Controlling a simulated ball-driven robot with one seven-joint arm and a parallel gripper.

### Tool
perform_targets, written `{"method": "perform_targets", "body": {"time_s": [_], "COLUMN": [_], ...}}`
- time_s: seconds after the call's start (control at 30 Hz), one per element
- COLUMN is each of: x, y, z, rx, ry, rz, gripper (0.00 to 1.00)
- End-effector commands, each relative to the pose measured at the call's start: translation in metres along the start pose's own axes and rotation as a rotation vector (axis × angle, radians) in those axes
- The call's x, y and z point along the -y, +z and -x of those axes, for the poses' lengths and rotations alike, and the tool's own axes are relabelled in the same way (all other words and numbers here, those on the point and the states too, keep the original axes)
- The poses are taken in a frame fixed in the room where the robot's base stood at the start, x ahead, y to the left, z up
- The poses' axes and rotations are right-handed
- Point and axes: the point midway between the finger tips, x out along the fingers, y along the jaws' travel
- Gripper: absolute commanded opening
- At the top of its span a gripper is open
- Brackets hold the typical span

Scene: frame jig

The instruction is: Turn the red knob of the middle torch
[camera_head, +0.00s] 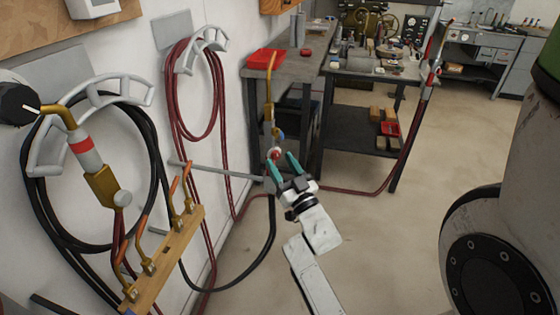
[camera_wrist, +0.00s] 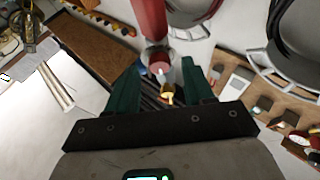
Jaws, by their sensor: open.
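The middle torch (camera_head: 268,110) is a brass torch upright at the wall, in front of the grey bench. Its red knob (camera_head: 275,154) is low on its body, with a blue knob (camera_head: 281,135) above. My gripper (camera_head: 279,161) has its teal fingers open just below and around the red knob; contact cannot be told. In the wrist view my gripper (camera_wrist: 163,74) has a red, silver and brass part of the torch (camera_wrist: 154,45) showing between and beyond its fingertips. The red knob is hard to make out there.
A left torch (camera_head: 90,160) hangs at the wall near a wooden rack (camera_head: 165,262) with several copper tips. Another torch (camera_head: 432,65) stands at the right by the workbench (camera_head: 290,68). Hoses (camera_head: 275,235) hang down to the floor. Open floor (camera_head: 400,240) lies right of my arm.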

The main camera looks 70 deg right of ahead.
Motion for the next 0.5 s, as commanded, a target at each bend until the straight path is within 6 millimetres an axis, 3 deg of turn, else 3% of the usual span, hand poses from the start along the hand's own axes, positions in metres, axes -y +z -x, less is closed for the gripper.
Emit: {"method": "perform_targets", "body": {"time_s": [0.13,0.43,0.5], "x": [-0.0006,-0.0002,-0.0002], "y": [0.0002,0.0006,0.0005], "z": [-0.0106,-0.0125,-0.0125], "rx": [0.001,0.002,0.002], "ry": [0.001,0.0,0.0], "rz": [0.0,0.0,0.0], "gripper": [0.52,0.52,0.47]}}
